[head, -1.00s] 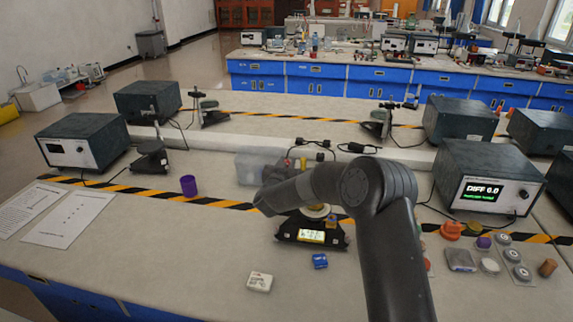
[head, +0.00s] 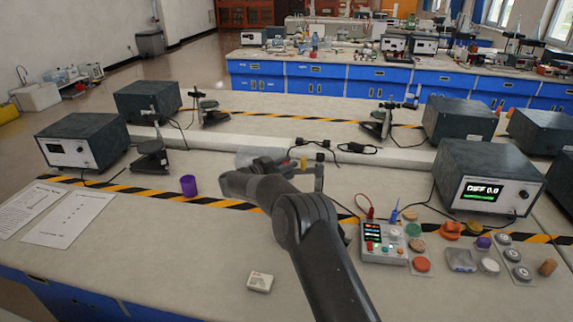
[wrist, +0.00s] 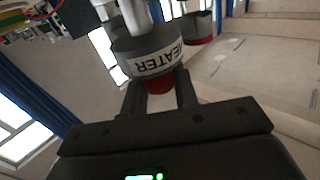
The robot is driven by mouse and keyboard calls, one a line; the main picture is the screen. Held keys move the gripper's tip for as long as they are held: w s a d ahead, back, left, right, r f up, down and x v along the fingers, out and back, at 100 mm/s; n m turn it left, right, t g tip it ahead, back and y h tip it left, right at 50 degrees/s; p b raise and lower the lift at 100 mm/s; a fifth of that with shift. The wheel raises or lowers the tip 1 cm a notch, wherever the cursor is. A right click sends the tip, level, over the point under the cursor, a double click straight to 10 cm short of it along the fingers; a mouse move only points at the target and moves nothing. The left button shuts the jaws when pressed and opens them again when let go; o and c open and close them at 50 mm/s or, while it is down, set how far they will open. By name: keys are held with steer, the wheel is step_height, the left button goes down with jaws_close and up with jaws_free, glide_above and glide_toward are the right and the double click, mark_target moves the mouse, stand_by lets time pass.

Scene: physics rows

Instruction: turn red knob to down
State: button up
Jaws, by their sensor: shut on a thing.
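In the wrist view a red knob (wrist: 159,84) sits under a dark round housing labelled HEATER (wrist: 155,60), whose lettering appears upside down. The two fingers of my gripper (wrist: 160,95) are on either side of the knob and shut on it. The knob's pointer or angle cannot be made out. In the head view my arm hides the gripper's fingertips and the knob.
A second dark housing with a red lower edge (wrist: 198,38) is close beside it. On the bench are a purple cup (head: 188,186), a white block (head: 260,282), a control box (head: 383,243) and a display unit (head: 488,185).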

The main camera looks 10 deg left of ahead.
steer(key=shift+g+h, duration=0.3)
steer(key=shift+g, duration=0.1)
steer(key=o, duration=1)
steer(key=shift+m, duration=0.3)
steer(key=shift+c, duration=0.2)
steer(key=v, duration=1)
steer(key=shift+s+a, duration=0.25)
steer(key=shift+s, duration=0.05)
